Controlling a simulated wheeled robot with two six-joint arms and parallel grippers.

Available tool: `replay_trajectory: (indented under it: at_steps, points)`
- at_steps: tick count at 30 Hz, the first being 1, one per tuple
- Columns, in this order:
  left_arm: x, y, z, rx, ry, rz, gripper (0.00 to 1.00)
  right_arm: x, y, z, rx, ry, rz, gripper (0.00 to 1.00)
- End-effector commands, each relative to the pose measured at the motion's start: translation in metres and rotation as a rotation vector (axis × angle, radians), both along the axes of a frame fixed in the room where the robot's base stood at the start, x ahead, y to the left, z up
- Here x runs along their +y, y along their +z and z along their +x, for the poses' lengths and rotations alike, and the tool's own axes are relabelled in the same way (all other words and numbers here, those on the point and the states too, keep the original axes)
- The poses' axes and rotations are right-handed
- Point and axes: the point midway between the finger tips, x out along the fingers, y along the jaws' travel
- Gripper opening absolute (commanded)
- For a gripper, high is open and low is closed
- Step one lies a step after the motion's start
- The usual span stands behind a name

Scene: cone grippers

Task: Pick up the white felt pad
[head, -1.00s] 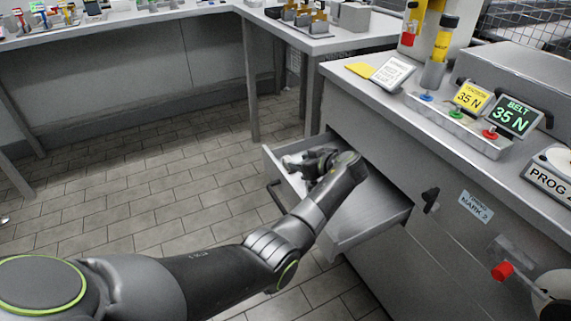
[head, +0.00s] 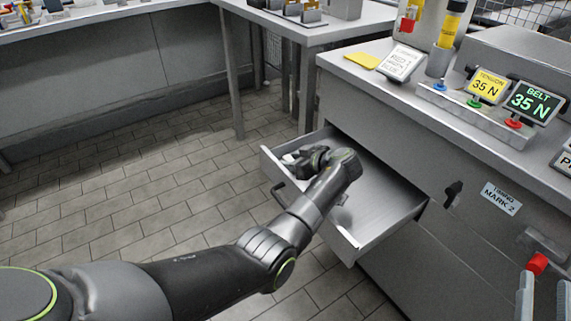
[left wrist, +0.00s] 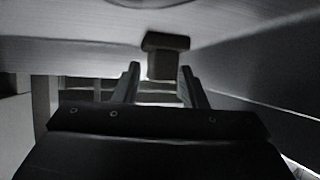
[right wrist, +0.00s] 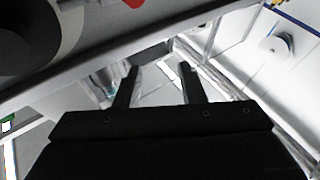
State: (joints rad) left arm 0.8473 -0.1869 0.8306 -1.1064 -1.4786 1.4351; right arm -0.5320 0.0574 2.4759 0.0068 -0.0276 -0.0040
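I cannot make out a white felt pad in any view. My left gripper (head: 298,160) is inside the open grey drawer (head: 390,205), near its front left part. In the left wrist view its fingers (left wrist: 160,72) are apart. A dark T-shaped block (left wrist: 165,42) shows between and beyond the fingertips, with gaps on both sides; I cannot tell what it is. My left arm hides part of the drawer floor. My right gripper (head: 545,280) is at the lower right edge of the head view, and its fingers (right wrist: 157,68) are apart and empty.
A red knob (head: 537,264) is close to my right gripper. The cabinet top holds a yellow cloth-like piece (head: 362,61), a white tilted card (head: 401,63), a yellow-topped cylinder (head: 447,30) and two displays (head: 533,102). The tiled floor (head: 150,200) left of the drawer is clear.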

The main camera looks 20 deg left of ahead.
Motion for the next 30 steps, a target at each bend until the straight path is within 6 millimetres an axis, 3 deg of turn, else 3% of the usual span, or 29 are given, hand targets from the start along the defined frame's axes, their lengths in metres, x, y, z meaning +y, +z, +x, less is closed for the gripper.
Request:
replay_trajectory:
  at_steps: [5,14,26,30]
  points:
    - [0.0,0.0,0.0,0.0,0.0,0.0,0.37,0.0,0.0,0.0,0.0,0.0,0.0,0.36]
    - [0.0,0.0,0.0,0.0,0.0,0.0,0.0,0.0,0.0,0.0,0.001,0.0,0.0,0.36]
    - [0.0,0.004,0.0,-0.001,0.0,-0.001,0.0,0.0,-0.002,0.001,0.022,0.001,0.007,0.36]
    - [0.0,0.01,0.0,-0.002,0.0,0.0,0.0,-0.003,-0.018,0.003,0.107,-0.004,0.026,0.36]
